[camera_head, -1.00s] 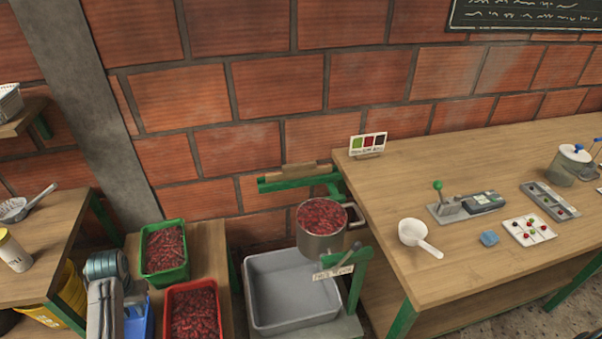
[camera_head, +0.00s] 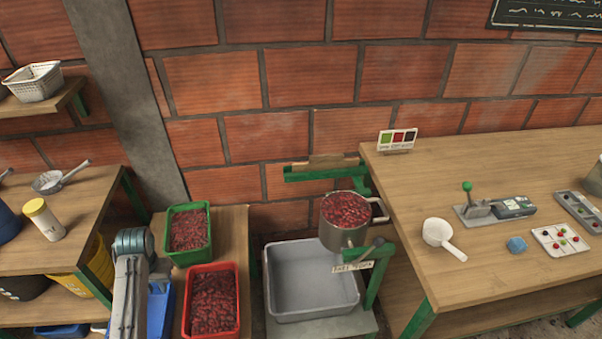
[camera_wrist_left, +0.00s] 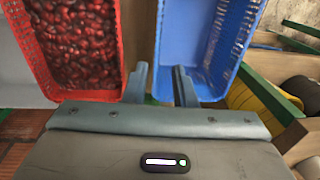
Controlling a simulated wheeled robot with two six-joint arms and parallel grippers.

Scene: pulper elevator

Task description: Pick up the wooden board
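The wooden board (camera_head: 333,162) is a short brown piece. It lies on the green bar of the pulper stand (camera_head: 325,174), against the brick wall and left of the large table. My left arm rises at the lower left of the head view, left of the red crate, and its fingers cannot be made out there. In the left wrist view my left gripper (camera_wrist_left: 160,70) has its two grey fingers apart with nothing between them. My right gripper is not in view.
A metal pot of red cherries (camera_head: 346,212) stands below and in front of the board, above a grey tub (camera_head: 310,305). Cherry-filled green (camera_head: 188,255) and red (camera_head: 212,334) crates stand to the left, near a blue crate (camera_wrist_left: 205,35). The table (camera_head: 440,200) holds a white scoop (camera_head: 437,235).

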